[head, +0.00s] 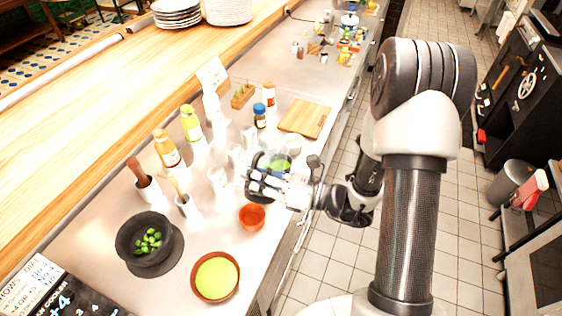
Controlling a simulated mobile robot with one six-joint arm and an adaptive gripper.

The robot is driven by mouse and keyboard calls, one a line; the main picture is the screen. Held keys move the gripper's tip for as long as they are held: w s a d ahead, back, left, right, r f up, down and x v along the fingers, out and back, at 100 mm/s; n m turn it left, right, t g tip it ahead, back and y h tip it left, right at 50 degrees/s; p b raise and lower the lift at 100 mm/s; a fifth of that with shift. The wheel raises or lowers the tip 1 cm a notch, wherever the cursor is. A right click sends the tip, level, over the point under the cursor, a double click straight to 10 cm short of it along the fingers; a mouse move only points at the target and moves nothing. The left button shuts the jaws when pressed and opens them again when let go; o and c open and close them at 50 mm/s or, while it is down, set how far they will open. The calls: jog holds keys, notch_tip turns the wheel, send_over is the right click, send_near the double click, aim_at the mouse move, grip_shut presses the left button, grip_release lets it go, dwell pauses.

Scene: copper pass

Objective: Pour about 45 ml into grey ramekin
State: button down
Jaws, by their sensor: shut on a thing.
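My gripper (262,182) reaches over the steel counter from the right and is shut on a clear vessel with green contents (281,163). The vessel shows just behind the fingers, and the fingers and wrist hide part of it. I cannot tell how far it is tilted or its height above the counter. I cannot make out a grey ramekin for certain; the area beneath and behind the gripper is partly hidden.
A small orange cup (251,217) stands close in front of the gripper. Nearer are a brown bowl of green liquid (236,288) and a dark bowl (125,236) with green pieces. Bottles (167,150) stand to the left. A wooden board (304,118) lies behind.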

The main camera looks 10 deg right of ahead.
jog(key=s+a+f+n+b, duration=0.2)
jog(key=s+f+n+b, duration=0.2)
jog(key=b, duration=0.4)
jog(key=shift+a+f+n+h, duration=0.25)
jog(key=shift+f+n, duration=0.5)
jog(key=shift+n, duration=0.55)
jog(key=shift+w+d, duration=0.1)
jog(key=shift+d, duration=0.05)
